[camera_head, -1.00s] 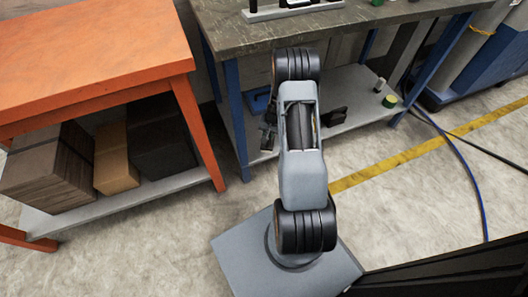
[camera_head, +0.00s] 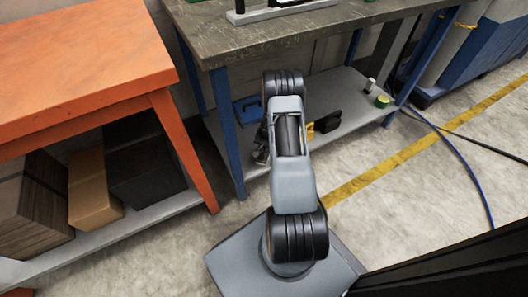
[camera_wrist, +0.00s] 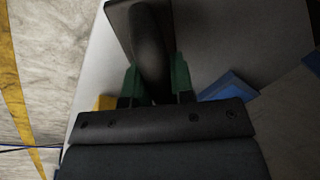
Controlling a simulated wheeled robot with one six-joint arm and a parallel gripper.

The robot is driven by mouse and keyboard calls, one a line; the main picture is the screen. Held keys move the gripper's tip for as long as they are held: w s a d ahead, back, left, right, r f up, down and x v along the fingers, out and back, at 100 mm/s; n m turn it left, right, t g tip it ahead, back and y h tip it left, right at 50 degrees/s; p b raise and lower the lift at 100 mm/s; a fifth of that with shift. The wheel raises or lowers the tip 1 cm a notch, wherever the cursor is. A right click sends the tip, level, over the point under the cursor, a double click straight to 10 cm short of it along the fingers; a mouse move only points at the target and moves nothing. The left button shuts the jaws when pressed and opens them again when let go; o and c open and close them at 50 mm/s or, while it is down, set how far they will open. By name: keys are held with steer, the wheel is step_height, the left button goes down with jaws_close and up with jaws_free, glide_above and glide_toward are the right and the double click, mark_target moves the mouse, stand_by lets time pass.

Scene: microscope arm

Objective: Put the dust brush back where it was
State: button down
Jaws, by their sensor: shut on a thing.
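The dust brush (camera_wrist: 150,42) shows in the wrist view as a dark, rounded handle with a darker flat part at the top edge. My gripper (camera_wrist: 155,74) is shut on this handle, with a green finger on each side. The wrist view looks down past the brush onto a grey surface; I cannot tell whether the brush touches it. In the head view my own arm hides most of the gripper and the brush, in front of the lower shelf (camera_head: 350,98) of the blue-legged workbench.
The shelf holds a blue item (camera_head: 246,110), a yellow and black item (camera_head: 325,122) and a green roll (camera_head: 382,101). The workbench top (camera_head: 260,32) is above. An orange table (camera_head: 75,70) with boxes below stands left. Cables cross the floor at right.

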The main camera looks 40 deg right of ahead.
steer(key=shift+d+f+b, duration=0.1)
steer(key=shift+f+b, duration=0.25)
steer(key=shift+f, duration=0.95)
steer(key=shift+f, duration=0.2)
steer(key=c, duration=1)
jaws_free()
steer(key=shift+r, duration=0.1)
steer(key=r+p, duration=0.1)
steer(key=r, duration=0.3)
steer(key=s+r+p, duration=0.1)
steer(key=r+p, duration=0.1)
steer(key=r, duration=0.2)
steer(key=s+d+r+p, duration=0.1)
steer(key=r+p, duration=0.1)
steer(key=r, duration=0.2)
steer(key=shift+s, duration=0.1)
